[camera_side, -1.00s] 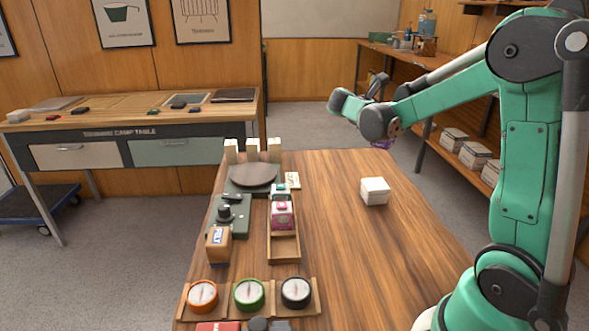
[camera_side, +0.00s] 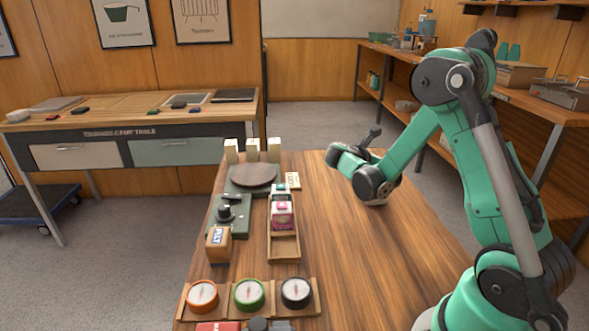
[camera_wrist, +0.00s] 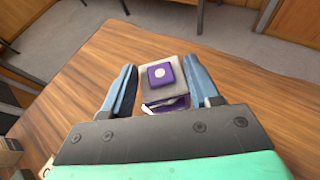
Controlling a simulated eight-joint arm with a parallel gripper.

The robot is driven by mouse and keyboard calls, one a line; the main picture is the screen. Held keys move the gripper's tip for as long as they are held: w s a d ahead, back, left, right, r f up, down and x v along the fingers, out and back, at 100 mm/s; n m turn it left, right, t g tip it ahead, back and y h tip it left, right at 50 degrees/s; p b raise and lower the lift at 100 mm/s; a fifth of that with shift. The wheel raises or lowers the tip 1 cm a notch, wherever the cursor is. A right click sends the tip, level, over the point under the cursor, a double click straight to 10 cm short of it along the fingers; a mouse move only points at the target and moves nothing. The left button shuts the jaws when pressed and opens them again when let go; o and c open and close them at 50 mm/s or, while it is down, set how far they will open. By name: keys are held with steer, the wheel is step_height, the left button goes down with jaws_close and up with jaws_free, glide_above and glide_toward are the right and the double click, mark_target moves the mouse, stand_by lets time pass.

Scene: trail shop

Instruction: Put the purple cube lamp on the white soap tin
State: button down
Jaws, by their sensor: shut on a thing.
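The purple cube lamp (camera_wrist: 165,105) is between the blue fingers of my gripper (camera_wrist: 160,70) in the wrist view. Its upper face is grey with a purple square and a pale dot. My gripper is shut on it. In the side view my gripper (camera_side: 378,190) is low over the right part of the table, and the lamp is hidden behind my wrist.
Left of my arm stand a wooden tray (camera_side: 284,251) with a pink-and-white box (camera_side: 281,216), a brown box (camera_side: 218,245) and a green unit with a round plate (camera_side: 253,175). Several round dials (camera_side: 249,294) line the front. The table's middle right is clear.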

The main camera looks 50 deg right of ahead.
steer(key=shift+c, duration=1)
jaws_free()
steer(key=shift+f, duration=0.15)
steer(key=shift+a+r, duration=0.2)
steer(key=shift+r, duration=0.05)
steer(key=s+a+r+m+t+y, duration=0.1)
steer(key=a+m+t+y, duration=0.3)
steer(key=a, duration=0.9)
steer(key=s+a+r+m+t+y, duration=0.1)
steer(key=a+r+m+t+y, duration=0.3)
steer(key=a+m+y, duration=0.5)
steer(key=a+m, duration=0.3)
steer(key=a, duration=0.2)
steer(key=shift+s+t, duration=0.15)
steer(key=shift+t, duration=0.15)
